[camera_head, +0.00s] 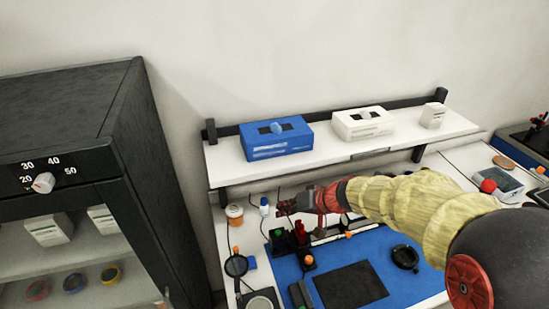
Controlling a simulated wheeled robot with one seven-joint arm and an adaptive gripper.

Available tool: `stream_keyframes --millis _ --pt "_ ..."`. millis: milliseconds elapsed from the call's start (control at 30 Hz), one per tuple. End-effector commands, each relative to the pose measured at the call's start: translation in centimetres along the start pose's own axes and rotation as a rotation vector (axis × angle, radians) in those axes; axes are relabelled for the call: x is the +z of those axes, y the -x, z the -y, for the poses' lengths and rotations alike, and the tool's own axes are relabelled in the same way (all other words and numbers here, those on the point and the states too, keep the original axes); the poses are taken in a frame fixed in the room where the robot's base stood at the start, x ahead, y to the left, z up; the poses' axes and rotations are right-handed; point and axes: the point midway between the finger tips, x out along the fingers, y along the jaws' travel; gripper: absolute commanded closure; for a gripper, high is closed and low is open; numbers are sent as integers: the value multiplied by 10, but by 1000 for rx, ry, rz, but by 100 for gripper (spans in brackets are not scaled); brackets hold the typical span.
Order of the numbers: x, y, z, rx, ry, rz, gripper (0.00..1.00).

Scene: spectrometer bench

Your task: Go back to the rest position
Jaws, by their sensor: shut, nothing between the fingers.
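My arm reaches in from the right over the bench, and my gripper (284,208) is at its far end, pointing left. The gripper is small and dark in this view; its fingers are shut with nothing held between them. It is above the back part of the bench, below the shelf's front edge and to the right of a small white bottle with a blue cap (264,207). My arm hides part of the bench behind it.
A wall shelf (225,170) holds a blue box (288,142) and a white box (385,127). A dark cabinet (150,150) stands at left. A blue mat (390,278) with a black pad (350,286) covers the bench front. Small instruments crowd the area below my gripper.

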Motion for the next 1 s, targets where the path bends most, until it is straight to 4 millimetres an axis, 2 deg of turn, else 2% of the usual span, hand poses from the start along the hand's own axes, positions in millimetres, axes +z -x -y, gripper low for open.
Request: stream_keyframes --millis 233,267,367,433,567,667,800,900,1000 --pt "4 0 2 -5 -100 16 100" --pt "10 0 1 -4 -124 33 100" --pt "49 2 -3 20 -206 131 100" --pt "75 17 -1 55 -237 200 100" --pt "115 63 2 151 -251 287 100" --pt "144 110 1 258 -233 319 100" --pt "178 184 -8 438 -164 293 100" --pt "191 227 -14 539 -91 237 100" --pt "194 257 -14 594 -12 171 100"
